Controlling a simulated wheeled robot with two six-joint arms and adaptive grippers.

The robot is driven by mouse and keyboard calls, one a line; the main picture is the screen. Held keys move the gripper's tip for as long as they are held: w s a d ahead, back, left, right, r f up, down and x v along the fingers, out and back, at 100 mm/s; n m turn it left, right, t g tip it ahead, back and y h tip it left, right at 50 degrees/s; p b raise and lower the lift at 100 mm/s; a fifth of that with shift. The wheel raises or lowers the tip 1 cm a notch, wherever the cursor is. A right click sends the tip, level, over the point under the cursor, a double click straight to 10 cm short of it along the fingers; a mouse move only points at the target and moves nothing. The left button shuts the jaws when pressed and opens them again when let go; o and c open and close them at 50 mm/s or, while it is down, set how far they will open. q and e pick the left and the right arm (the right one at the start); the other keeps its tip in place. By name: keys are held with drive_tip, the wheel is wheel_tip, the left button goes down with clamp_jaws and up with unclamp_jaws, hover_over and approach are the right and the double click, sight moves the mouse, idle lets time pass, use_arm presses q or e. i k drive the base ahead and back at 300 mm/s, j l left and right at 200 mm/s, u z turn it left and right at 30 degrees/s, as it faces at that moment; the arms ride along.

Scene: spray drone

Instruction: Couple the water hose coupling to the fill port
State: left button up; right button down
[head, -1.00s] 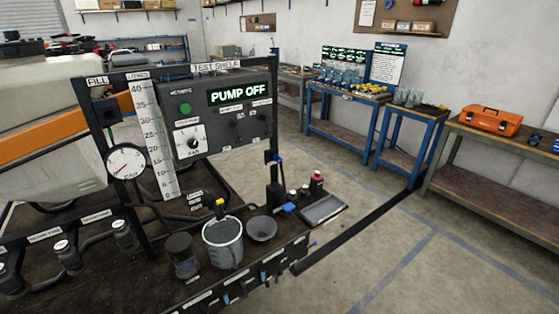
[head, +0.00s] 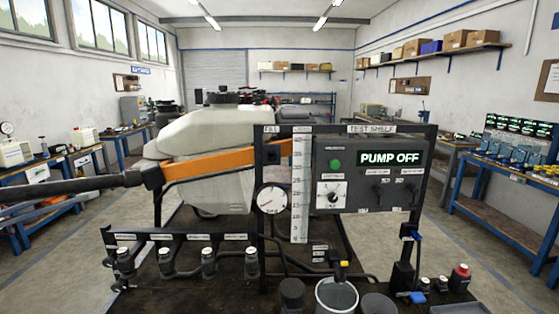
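A dark square fitting (head: 272,153) sits under the FILL label (head: 271,129) at the upper left corner of the black test frame; I take it for the fill port, and its opening is too small to make out. I cannot tell for certain which part is the water hose coupling. A dark fitting with a yellow top (head: 343,265) stands at the rim of the grey bucket (head: 322,300), with a dark hose (head: 362,278) close by. Neither of my grippers is in view.
The panel (head: 370,205) reads PUMP OFF. A gauge (head: 271,199) and a litre scale (head: 299,195) stand beside it. The drone's white tank (head: 205,140) and orange arm (head: 222,160) are behind. Floor is clear at the right.

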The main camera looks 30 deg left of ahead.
sight(417, 236)
drive_tip(key=i+l, duration=0.2)
drive_tip(key=l, duration=0.15)
drive_tip(key=i+l, duration=0.45)
drive_tip(key=l, duration=0.25)
drive_tip(key=i+l+u, duration=0.1)
drive_tip(key=i+l, duration=0.15)
drive_tip(key=l, duration=0.15)
drive_tip(key=i+l, duration=0.2)
drive_tip(key=l, duration=0.15)
drive_tip(key=i+l, duration=0.2)
drive_tip(key=l, duration=0.15)
